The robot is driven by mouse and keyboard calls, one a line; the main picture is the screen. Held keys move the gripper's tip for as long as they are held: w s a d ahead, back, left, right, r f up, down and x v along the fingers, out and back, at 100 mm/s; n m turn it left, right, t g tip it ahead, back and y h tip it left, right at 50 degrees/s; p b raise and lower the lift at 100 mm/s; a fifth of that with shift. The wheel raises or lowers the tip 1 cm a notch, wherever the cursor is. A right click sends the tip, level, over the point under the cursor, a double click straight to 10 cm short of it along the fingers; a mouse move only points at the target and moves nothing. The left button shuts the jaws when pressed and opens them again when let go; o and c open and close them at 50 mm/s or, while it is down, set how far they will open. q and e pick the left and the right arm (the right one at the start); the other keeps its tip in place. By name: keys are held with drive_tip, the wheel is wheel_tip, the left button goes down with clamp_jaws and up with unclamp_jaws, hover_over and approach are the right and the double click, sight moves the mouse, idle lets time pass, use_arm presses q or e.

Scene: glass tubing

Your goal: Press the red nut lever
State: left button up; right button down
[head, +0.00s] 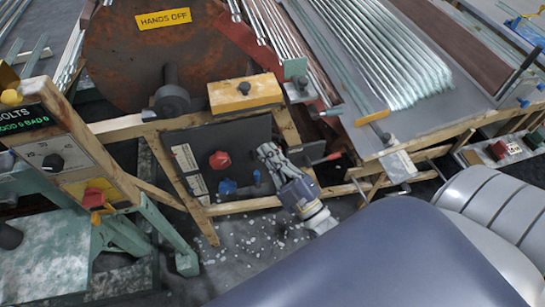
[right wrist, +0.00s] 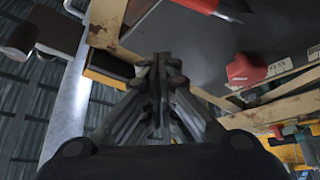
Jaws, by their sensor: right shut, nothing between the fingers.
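A lever with a red handle (head: 328,158) sticks out just right of my right gripper (head: 266,150), beside the dark panel. A red knob (head: 220,160) is on that panel, left of the gripper. I cannot tell for sure which of these is the red nut lever. The gripper is shut and empty, its fingers pointing up and left in the head view, apart from the red knob. In the right wrist view its fingertips (right wrist: 160,62) are together, with a red part (right wrist: 245,70) to their right. My left gripper is not in view.
A blue knob (head: 227,187) sits below the red knob. A wooden frame (head: 243,204) edges the panel. A yellow block (head: 245,93) lies above it. Glass tubes (head: 385,50) lie on the bench at upper right. A control box (head: 70,160) stands at left.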

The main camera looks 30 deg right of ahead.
use_arm(q)
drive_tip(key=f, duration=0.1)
drive_tip(key=b, duration=0.1)
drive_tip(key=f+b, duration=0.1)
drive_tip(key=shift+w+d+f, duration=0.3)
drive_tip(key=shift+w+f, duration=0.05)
use_arm(e)
drive_tip(key=a+f+v, duration=0.1)
drive_tip(key=v, duration=0.8)
drive_tip(key=shift+a+f, duration=0.3)
drive_tip(key=shift+f, duration=0.2)
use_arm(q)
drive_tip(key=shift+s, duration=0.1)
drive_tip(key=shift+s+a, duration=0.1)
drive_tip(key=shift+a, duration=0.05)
